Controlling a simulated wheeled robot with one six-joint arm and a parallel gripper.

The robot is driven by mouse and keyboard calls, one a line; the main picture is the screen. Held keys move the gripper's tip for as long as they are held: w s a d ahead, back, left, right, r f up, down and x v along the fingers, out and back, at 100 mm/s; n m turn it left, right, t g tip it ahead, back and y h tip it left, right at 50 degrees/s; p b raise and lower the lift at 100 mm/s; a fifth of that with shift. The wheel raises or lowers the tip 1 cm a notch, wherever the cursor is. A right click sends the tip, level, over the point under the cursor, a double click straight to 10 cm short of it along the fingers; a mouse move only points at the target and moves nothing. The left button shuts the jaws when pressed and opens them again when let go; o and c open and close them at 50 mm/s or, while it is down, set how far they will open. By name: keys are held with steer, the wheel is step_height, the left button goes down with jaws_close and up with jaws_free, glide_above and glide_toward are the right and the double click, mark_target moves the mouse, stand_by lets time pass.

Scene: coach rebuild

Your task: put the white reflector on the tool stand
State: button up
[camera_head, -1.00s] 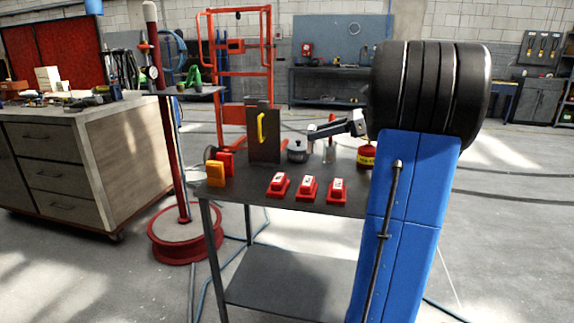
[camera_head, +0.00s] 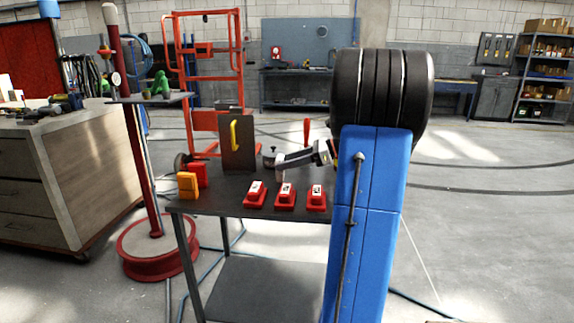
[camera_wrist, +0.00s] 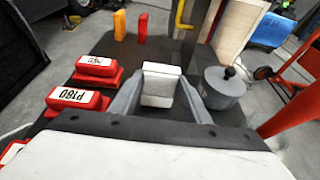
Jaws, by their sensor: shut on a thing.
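My gripper (camera_head: 281,172) is low over the right part of a dark metal table (camera_head: 228,206). In the wrist view its grey fingers are shut on the white reflector (camera_wrist: 160,84), a small white block between the fingertips. I cannot tell whether the reflector touches the tabletop. An orange reflector (camera_head: 187,186) and a red one (camera_head: 202,174) stand at the table's left edge; both also show in the wrist view (camera_wrist: 119,25) (camera_wrist: 143,28). A red pole stand (camera_head: 139,150) with a small tray (camera_head: 150,98) is left of the table. I cannot tell which is the tool stand.
Several red sanding blocks (camera_head: 285,197) line the table's front. A dark panel with a yellow handle (camera_head: 235,134) stands at its back. A grey lidded pot (camera_wrist: 224,86) is close right of my fingers in the wrist view. A drawer workbench (camera_head: 60,175) is far left.

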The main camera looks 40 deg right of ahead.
steer(key=shift+f, duration=0.35)
steer(key=shift+f, duration=0.15)
steer(key=o, duration=1.1)
steer(key=shift+c, duration=0.2)
steer(key=shift+s+d+r, duration=0.1)
steer(key=shift+s+r, duration=0.05)
steer(key=shift+r, duration=0.05)
steer(key=v, duration=1.1)
steer(key=shift+s+d, duration=0.2)
steer(key=shift+s, duration=0.05)
steer(key=shift+r, duration=0.15)
